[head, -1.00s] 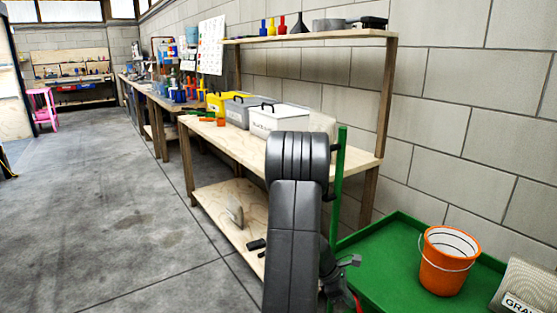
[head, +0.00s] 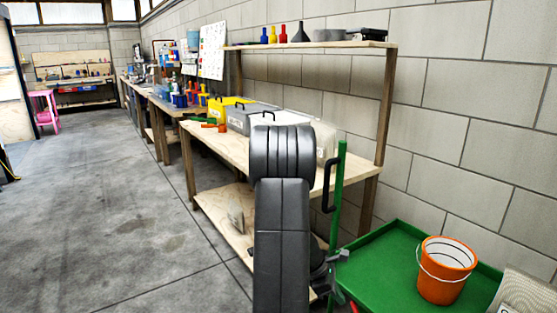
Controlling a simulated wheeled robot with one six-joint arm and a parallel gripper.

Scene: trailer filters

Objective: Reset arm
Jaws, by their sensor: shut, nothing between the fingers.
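My arm rises at the bottom centre of the head view, its dark grey links upright in front of the wooden workbench (head: 220,143). My gripper (head: 340,256) shows only in part, low and just right of the arm link, near the left edge of the green cart tray. It looks shut, and I see nothing held in it. The rest of the wrist is hidden behind the arm.
The green cart tray (head: 385,262) with an orange bucket (head: 446,270) stands at the right, its green post (head: 339,180) close beside my arm. Lidded boxes (head: 250,115) sit on the bench. Open concrete floor (head: 100,210) lies to the left.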

